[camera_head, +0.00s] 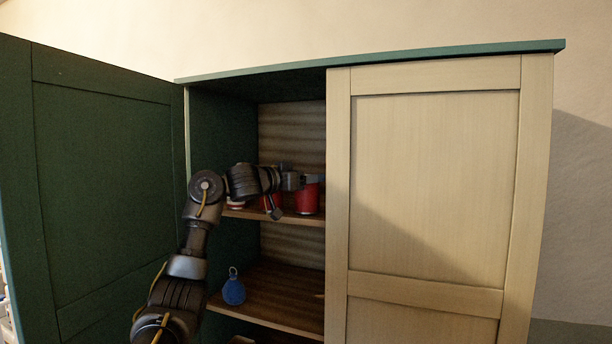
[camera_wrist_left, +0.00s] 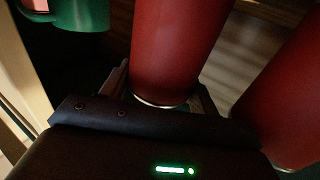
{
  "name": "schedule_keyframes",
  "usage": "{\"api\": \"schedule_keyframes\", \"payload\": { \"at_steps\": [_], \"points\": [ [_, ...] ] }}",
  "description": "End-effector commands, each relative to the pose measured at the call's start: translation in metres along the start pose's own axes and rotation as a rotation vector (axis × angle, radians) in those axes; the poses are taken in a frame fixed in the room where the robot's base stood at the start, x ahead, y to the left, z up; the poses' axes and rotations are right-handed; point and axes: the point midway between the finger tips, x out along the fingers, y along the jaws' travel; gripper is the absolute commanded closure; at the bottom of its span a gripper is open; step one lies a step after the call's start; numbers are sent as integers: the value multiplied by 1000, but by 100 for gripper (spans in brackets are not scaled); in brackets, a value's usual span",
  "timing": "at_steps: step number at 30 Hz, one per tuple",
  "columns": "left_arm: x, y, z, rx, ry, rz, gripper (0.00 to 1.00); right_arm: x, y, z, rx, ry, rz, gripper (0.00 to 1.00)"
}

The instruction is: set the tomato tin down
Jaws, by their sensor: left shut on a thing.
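My left gripper (camera_head: 297,182) is inside the cabinet, at the upper shelf. In the left wrist view it is shut on a red tin (camera_wrist_left: 177,50), which stands between the fingers with a pale rim at its lower end. In the head view a red tin (camera_head: 309,198) shows at the gripper's tip, at or just above the shelf board (camera_head: 288,219); I cannot tell if it touches. A second red tin (camera_wrist_left: 288,105) is close beside the held one. No label is readable. My right gripper is not in view.
A green mug (camera_wrist_left: 82,14) shows in the left wrist view. A blue round object with a loop (camera_head: 233,290) stands on the lower shelf (camera_head: 280,295). The green left door (camera_head: 105,180) is open; the cream right door (camera_head: 435,180) is shut and borders the opening.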

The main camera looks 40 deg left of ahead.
Motion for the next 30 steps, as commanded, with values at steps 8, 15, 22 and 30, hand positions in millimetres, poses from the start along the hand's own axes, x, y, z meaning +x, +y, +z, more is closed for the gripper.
{"api": "schedule_keyframes", "payload": {
  "at_steps": [8, 15, 22, 30],
  "points": [
    [-1, 0, 2, -1, 5, -1, 75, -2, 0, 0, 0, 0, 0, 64],
    [0, 0, 6, 0, 2, -1, 35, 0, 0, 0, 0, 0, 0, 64],
    [0, 0, 6, 0, 1, -1, 17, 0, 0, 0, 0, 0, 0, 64],
    [-2, 0, 4, 0, 2, -1, 17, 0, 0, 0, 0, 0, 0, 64]
  ]
}}
